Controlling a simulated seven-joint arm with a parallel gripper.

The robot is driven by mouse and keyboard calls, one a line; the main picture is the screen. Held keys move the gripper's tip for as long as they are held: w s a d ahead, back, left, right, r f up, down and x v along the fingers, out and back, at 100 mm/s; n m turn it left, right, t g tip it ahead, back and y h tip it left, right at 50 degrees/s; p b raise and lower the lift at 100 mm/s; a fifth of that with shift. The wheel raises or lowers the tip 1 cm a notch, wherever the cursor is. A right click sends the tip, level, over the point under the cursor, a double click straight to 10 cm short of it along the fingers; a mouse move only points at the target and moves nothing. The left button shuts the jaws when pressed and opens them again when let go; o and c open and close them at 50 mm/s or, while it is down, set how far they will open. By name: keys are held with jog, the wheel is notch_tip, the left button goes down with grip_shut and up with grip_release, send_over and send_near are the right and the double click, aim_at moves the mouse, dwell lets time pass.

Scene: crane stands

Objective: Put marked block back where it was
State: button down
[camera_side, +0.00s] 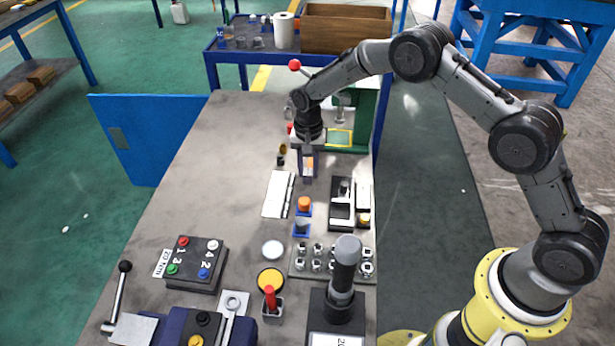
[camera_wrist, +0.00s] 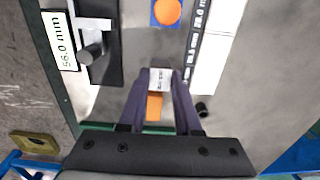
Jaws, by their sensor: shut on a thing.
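My gripper (camera_side: 308,172) points down over the far part of the grey bench (camera_side: 225,150). It is shut on the marked block (camera_wrist: 160,76), whose white lettered face shows between the fingertips in the wrist view. An orange part (camera_wrist: 154,106) shows just below that face in the picture, between the fingers. In the side view the block (camera_side: 308,163) is a small orange patch, mostly hidden by the fingers. I cannot tell whether it touches the bench. The lettering is too small to read.
A blue base with an orange round top (camera_side: 303,204) and a black gauge labelled 56.0 mm (camera_wrist: 95,45) stand nearby. A white sheet (camera_side: 274,194) lies left of my gripper. A green stand (camera_side: 362,122) is behind it. The bench's left far part is clear.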

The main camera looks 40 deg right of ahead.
aim_at(308, 171)
jog(key=shift+w+f, duration=0.15)
jog(key=shift+f, duration=1.5)
jog(key=shift+f, duration=0.2)
jog(key=c, duration=0.6)
grip_release()
jog(key=shift+r, duration=0.1)
